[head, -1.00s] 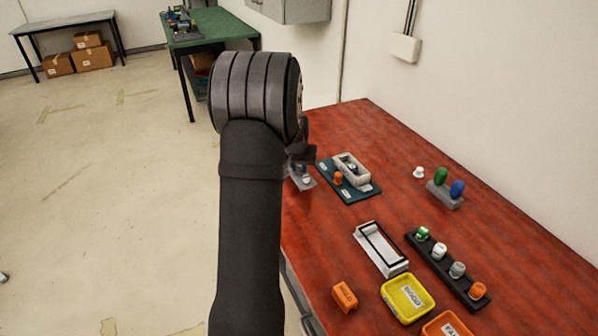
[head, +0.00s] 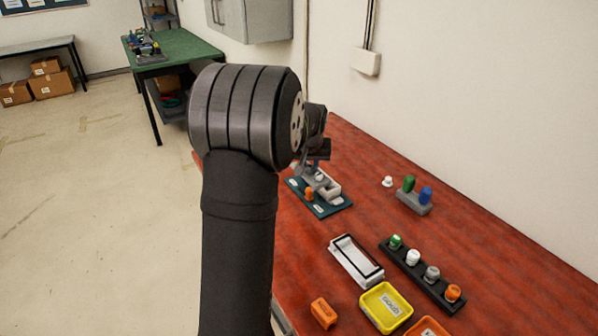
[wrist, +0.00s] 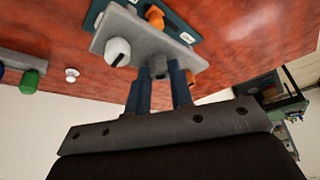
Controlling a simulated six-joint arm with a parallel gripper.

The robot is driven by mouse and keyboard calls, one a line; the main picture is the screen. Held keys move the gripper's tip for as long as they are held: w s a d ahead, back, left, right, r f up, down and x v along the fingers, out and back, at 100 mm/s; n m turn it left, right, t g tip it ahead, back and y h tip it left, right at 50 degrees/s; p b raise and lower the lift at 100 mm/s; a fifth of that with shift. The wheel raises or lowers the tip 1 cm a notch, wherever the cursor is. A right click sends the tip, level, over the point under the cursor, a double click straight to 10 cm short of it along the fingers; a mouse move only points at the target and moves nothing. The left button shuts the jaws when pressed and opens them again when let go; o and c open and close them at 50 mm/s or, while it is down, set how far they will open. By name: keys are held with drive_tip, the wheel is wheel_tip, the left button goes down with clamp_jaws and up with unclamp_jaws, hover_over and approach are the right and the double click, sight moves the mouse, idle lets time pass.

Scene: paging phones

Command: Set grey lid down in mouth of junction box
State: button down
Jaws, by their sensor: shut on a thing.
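The grey lid (wrist: 145,38) is a flat plate with a slotted white knob (wrist: 117,51) in the wrist view. The lid hides most of the box in the wrist view.
An orange knob (head: 309,194) stands on the board beside the box. A white tray (head: 345,248), yellow bin (head: 371,301), orange block (head: 323,313) and black rack (head: 415,265) of caps are nearer. A grey holder (head: 414,203) with green and blue pieces stands right, near the wall.

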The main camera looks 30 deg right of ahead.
drive_tip(key=shift+w+d+f, duration=0.75)
drive_tip(key=shift+d+f, duration=0.05)
drive_tip(key=shift+d, duration=0.6)
drive_tip(key=shift+w+d+f, duration=0.7)
drive_tip(key=shift+d+f, duration=0.05)
drive_tip(key=shift+d, duration=0.6)
drive_tip(key=shift+w+d+f, duration=0.75)
drive_tip(key=shift+d+f, duration=0.05)
drive_tip(key=shift+d, duration=0.6)
drive_tip(key=shift+f, duration=0.45)
drive_tip(key=shift+f, duration=0.4)
drive_tip(key=shift+f, duration=0.7)
drive_tip(key=c, duration=1.2)
unclamp_jaws()
drive_tip(key=shift+o, duration=0.5)
